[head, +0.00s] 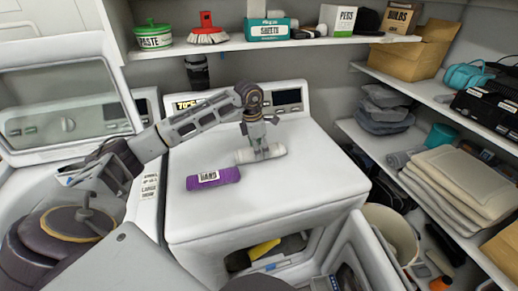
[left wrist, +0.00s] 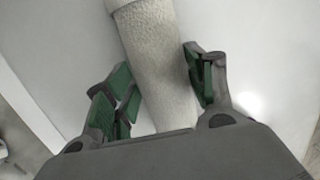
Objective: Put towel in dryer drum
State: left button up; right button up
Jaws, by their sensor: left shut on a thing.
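A white rolled towel (head: 270,152) lies on top of the white dryer (head: 290,185). My left gripper (head: 259,148) points down and is shut on the towel. In the left wrist view, the pale textured roll (left wrist: 160,65) runs between the green-padded fingers of this gripper (left wrist: 155,70). A purple rolled towel (head: 212,178) with a white label lies apart from it, to the left on the same top. The dryer's front opening (head: 290,246) is partly seen below, with a yellow thing (head: 263,250) inside, and its door (head: 362,250) stands open to the right. My right gripper is not in view.
A shelf (head: 240,44) with a green tub, a red brush and boxes hangs above the back. Right shelves hold a cardboard box (head: 410,55), grey folded cloths (head: 383,110) and beige folded towels (head: 462,180). A beige bin (head: 392,228) stands beside the open door.

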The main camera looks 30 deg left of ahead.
pick_arm(q)
jog(key=o, duration=1.1)
jog(key=shift+o, duration=0.2)
jog(key=shift+r, duration=0.1)
notch_tip(320, 180, up, 12)
jog(key=s+a, duration=0.1)
jog(key=shift+s, duration=0.2)
